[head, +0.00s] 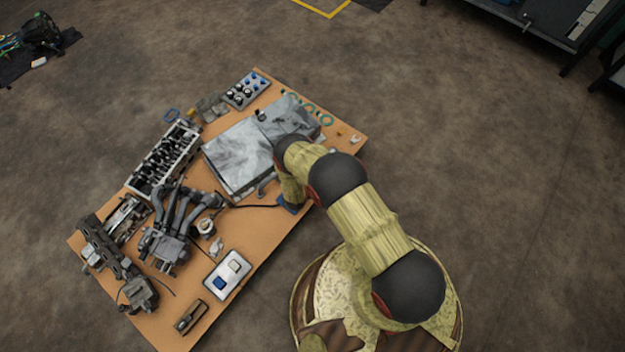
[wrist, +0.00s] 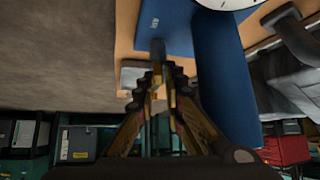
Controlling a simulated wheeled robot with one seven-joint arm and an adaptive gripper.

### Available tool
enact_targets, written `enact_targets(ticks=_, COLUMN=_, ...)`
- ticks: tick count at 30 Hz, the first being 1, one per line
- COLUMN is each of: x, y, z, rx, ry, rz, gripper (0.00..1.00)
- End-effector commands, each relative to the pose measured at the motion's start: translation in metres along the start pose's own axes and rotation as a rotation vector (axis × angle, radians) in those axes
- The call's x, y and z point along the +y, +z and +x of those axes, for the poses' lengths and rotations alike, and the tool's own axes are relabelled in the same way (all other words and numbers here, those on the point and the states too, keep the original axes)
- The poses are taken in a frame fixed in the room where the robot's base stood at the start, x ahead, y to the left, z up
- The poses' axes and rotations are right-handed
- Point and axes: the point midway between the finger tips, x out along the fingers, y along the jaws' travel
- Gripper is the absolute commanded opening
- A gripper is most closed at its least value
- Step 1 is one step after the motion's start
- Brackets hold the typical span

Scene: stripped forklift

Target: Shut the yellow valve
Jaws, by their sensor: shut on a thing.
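My gripper (wrist: 160,85) shows in the wrist view with its two tan fingers drawn together. A narrow dark grey stub (wrist: 158,50), which looks like the valve's handle, sits between the fingertips. It stands out from a blue flat body (wrist: 170,22) beside a blue cylinder (wrist: 222,85). No yellow shows clearly on the stub, and the fingers hide its lower end. In the head view the blue device (head: 291,204) shows only in part at the table's edge, and my arm hides my gripper there.
The tan table (head: 262,240) holds an engine block (head: 165,158), a grey cloth-like sheet (head: 238,155), a manifold (head: 170,240) and a white tray (head: 228,276). A white dial (wrist: 232,3) is at the top of the wrist view. Open floor lies right of the table.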

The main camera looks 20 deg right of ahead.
Motion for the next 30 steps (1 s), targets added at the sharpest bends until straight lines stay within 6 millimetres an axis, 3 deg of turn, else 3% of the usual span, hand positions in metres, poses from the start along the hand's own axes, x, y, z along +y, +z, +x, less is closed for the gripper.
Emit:
enact_targets(ticks=20, x=0.001, y=-0.0053, z=0.0015, rx=0.009, ry=0.048, rz=0.053, gripper=0.0)
enact_targets(ticks=21, x=0.0011, y=-0.0053, z=0.0015, rx=0.008, ry=0.048, rz=0.053, gripper=0.12)
enact_targets(ticks=30, x=0.0008, y=-0.0021, z=0.0005, rx=0.003, ry=0.046, rz=0.048, gripper=0.27)
